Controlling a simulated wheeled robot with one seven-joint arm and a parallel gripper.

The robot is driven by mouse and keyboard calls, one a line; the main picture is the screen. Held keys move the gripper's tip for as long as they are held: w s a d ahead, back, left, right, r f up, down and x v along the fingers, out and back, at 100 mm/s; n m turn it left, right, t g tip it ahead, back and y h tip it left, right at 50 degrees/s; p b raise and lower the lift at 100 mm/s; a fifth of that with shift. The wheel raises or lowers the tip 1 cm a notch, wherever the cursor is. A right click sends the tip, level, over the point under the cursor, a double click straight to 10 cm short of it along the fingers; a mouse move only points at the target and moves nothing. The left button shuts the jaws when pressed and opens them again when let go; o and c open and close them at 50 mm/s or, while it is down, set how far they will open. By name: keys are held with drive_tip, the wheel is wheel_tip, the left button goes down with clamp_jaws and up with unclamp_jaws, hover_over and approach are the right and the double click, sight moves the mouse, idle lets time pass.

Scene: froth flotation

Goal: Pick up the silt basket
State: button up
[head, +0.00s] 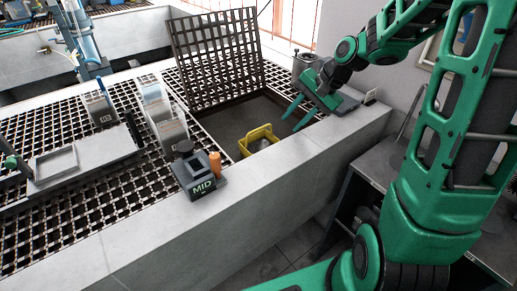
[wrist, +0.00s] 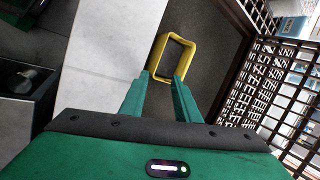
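The silt basket (head: 248,136) is yellow with a raised handle or rim. It sits in the dark square opening in the grated deck, near the light ledge; its lower part is hidden. In the wrist view the basket (wrist: 157,56) shows as a yellow frame just beyond my fingertips. My gripper (head: 291,124) is above and to the right of the basket in the head view. Its two green fingers are apart with nothing between them, as the wrist view (wrist: 161,80) also shows. I cannot see any contact with the basket.
A grate panel (head: 215,55) stands raised behind the opening. A box marked MID (head: 200,186) with an orange part stands on the ledge at the left front. The concrete ledge (head: 285,165) runs along the front.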

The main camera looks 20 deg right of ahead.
drive_tip(key=m+y, duration=0.2)
approach(260, 128)
drive_tip(key=shift+t, duration=0.4)
drive_tip(key=x, duration=1)
drive_tip(key=shift+s+a+f, duration=0.15)
drive_tip(key=shift+f, duration=0.3)
drive_tip(key=shift+c, duration=0.6)
clamp_jaws()
